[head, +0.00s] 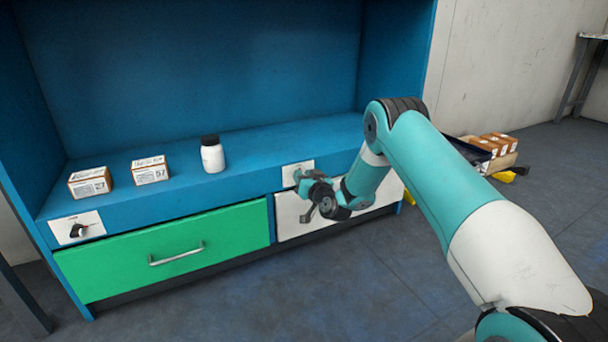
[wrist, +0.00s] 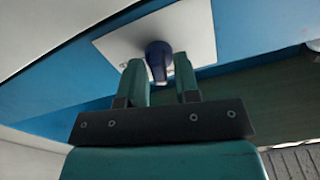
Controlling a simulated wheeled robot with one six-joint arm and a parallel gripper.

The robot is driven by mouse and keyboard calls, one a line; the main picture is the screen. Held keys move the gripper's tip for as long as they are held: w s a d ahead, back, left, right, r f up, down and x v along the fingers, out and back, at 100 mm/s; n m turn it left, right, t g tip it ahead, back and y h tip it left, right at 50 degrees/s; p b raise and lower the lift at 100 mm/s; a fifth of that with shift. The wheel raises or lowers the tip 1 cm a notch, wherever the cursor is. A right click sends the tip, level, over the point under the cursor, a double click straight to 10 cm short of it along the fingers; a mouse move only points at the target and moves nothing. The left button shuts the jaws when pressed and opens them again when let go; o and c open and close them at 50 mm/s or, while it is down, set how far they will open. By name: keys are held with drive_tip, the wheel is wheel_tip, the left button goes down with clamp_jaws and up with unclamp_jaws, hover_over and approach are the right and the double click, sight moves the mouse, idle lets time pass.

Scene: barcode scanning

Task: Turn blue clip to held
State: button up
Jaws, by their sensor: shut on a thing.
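The blue clip (wrist: 157,50) is a dark blue knob on a white plate (wrist: 185,25), fixed to the blue front edge of the shelf. In the wrist view my gripper (wrist: 160,72) has one finger on each side of the clip and is shut on it. The clip's lower part shows between the fingers. In the head view my gripper (head: 301,177) is at the right-hand white plate (head: 291,170), above the white drawer front (head: 290,212). The clip cannot be made out there, and its exact turn angle is hard to tell.
Two labelled boxes (head: 90,183) (head: 150,171) and a white bottle (head: 212,157) with a black cap stand on the shelf. A black clip (head: 78,230) is on the left plate above the green drawer (head: 160,258). Cartons (head: 493,145) lie at the right; floor in front is clear.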

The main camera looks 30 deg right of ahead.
drive_tip(key=shift+d+f+m+p, duration=0.1)
drive_tip(key=shift+m+p, duration=1.2)
drive_tip(key=shift+m, duration=1.25)
drive_tip(key=shift+d+f+m+p, duration=0.15)
drive_tip(key=shift+m+p, duration=1.15)
drive_tip(key=shift+m, duration=1.3)
drive_tip(key=shift+d+f+m+p, duration=0.1)
drive_tip(key=shift+m+p, duration=1.2)
drive_tip(key=shift+m, duration=1.25)
drive_tip(key=o, duration=0.6)
drive_tip(key=shift+s, duration=0.1)
